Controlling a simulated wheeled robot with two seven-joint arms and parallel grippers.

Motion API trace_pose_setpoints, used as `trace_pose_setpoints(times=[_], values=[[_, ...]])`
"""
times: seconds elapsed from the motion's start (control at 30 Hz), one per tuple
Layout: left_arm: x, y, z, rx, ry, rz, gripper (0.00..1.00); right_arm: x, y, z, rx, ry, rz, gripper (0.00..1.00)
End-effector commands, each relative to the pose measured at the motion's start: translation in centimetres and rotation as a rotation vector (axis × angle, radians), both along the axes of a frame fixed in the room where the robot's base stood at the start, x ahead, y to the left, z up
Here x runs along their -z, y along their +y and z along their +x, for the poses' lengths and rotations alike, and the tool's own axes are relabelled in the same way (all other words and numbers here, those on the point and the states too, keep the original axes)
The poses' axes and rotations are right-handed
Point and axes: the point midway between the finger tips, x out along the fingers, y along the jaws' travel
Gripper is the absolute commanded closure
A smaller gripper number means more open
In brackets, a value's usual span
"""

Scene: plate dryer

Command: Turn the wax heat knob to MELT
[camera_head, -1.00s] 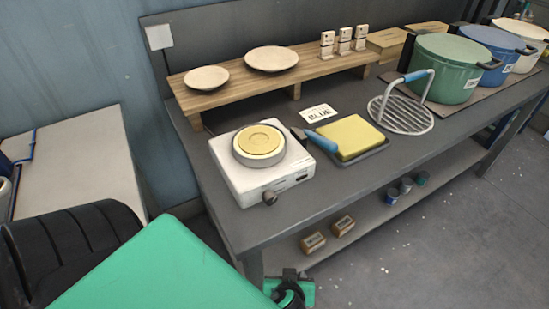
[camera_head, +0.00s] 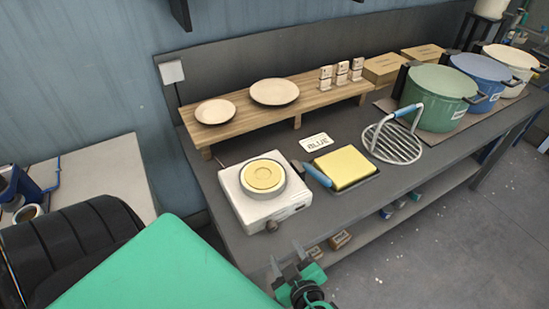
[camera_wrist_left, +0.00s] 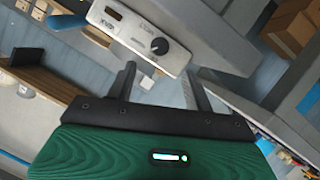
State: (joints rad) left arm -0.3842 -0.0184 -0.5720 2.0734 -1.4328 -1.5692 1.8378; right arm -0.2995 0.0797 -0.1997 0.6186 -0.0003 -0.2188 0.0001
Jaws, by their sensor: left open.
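The white wax heater (camera_head: 243,204) sits on the dark bench with a round pot of yellow wax (camera_head: 263,176) on top. Its dark heat knob (camera_head: 273,226) is on the front face, low down. In the left wrist view the knob (camera_wrist_left: 159,46) shows beyond the fingers, on the heater's pale front panel (camera_wrist_left: 125,25). The panel's lettering and the knob's setting are too small to read. My left gripper (camera_head: 292,268) is in front of the bench edge, below the knob and apart from it. In the wrist view its fingers (camera_wrist_left: 161,84) are spread and empty.
A wire rack (camera_head: 395,143) and large pots (camera_head: 435,98) stand farther right. A wooden shelf with plates (camera_head: 245,113) is behind. Bench edge lies close to my gripper.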

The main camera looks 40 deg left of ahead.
Motion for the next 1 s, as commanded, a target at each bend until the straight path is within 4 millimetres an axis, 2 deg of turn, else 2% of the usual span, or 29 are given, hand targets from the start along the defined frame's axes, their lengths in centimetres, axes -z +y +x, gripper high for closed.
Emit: trace_pose_setpoints(times=[0.03,0.2,0.43,0.6,0.9,1.0], values=[[-0.1,1.0,0.7,0.001,0.000,0.006,0.48,-0.7,0.0,0.0,0.000,0.000,0.000,0.64],[1.2,4.0,2.5,0.000,0.000,0.005,0.48,-1.9,0.0,0.0,0.000,0.000,0.000,0.64],[2.7,6.9,4.4,0.002,0.002,0.003,0.48,-3.0,0.0,0.0,0.000,0.000,0.000,0.64],[3.3,7.9,5.0,0.002,0.002,0.001,0.48,-3.2,0.0,0.0,0.000,0.000,0.000,0.64],[3.5,8.0,5.1,0.002,0.002,-0.001,0.48,-3.2,0.1,0.0,0.000,0.000,0.001,0.64],[3.5,8.0,5.1,0.002,0.002,-0.001,0.65,-3.2,0.1,0.0,0.000,0.000,0.001,0.64]])
